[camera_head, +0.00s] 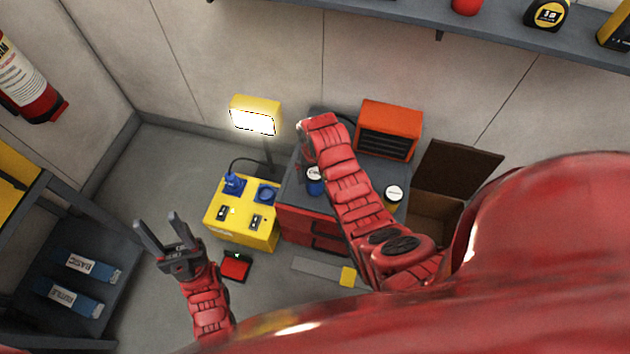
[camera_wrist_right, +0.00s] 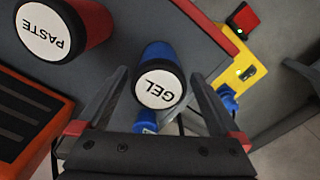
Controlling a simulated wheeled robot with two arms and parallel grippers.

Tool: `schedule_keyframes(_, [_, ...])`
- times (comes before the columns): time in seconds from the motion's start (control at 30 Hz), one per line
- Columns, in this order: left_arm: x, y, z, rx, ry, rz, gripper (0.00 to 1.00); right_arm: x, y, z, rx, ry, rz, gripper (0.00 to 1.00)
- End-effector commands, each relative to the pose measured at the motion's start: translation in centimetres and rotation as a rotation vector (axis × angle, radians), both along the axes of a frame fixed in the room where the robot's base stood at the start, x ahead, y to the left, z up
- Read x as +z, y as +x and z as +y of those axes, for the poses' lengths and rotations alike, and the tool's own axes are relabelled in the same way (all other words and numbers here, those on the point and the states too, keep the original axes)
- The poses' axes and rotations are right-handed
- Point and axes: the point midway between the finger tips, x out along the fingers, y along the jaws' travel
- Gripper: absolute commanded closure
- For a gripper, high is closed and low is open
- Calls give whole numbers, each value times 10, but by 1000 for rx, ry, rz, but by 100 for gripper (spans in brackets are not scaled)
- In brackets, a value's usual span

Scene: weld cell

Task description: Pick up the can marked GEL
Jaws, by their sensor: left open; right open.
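The can marked GEL (camera_wrist_right: 158,90) is blue with a white lid and stands upright in the right wrist view. My right gripper (camera_wrist_right: 159,74) is open, with one finger on each side of this can in the picture; I cannot tell whether they touch it. In the head view a blue can (camera_head: 315,186), probably the same one, stands on the grey top of a red cabinet (camera_head: 310,224), partly hidden by my right arm. A red can marked PASTE (camera_wrist_right: 92,22) stands beside it in the wrist view. My left gripper (camera_head: 156,219) is open and empty, away from the cans.
An orange heater-like box (camera_head: 390,128) is at the back. A lit yellow lamp (camera_head: 255,116), a yellow socket box (camera_head: 240,220) and an open brown box (camera_head: 437,207) surround the cabinet.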

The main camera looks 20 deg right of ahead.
Motion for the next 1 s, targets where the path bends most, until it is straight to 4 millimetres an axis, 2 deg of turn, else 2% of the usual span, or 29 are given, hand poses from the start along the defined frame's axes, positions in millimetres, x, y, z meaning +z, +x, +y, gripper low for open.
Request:
schedule_keyframes(0.4, [-1, 0, 0, 0, 0, 0, 50, -45, 2, -1, 0, 0, 2, 0])
schedule_keyframes(0.67, [-1, 0, 0, 0, 0, 0, 50, -49, 2, -1, 0, 0, 0, 0])
schedule_keyframes(0.77, [-1, 0, 0, 0, 0, 0, 50, -49, 2, -1, 0, 0, 0, 14])
schedule_keyframes(1.0, [-1, 0, 0, 0, 0, 0, 50, -49, 2, -1, 0, 0, 0, 58])
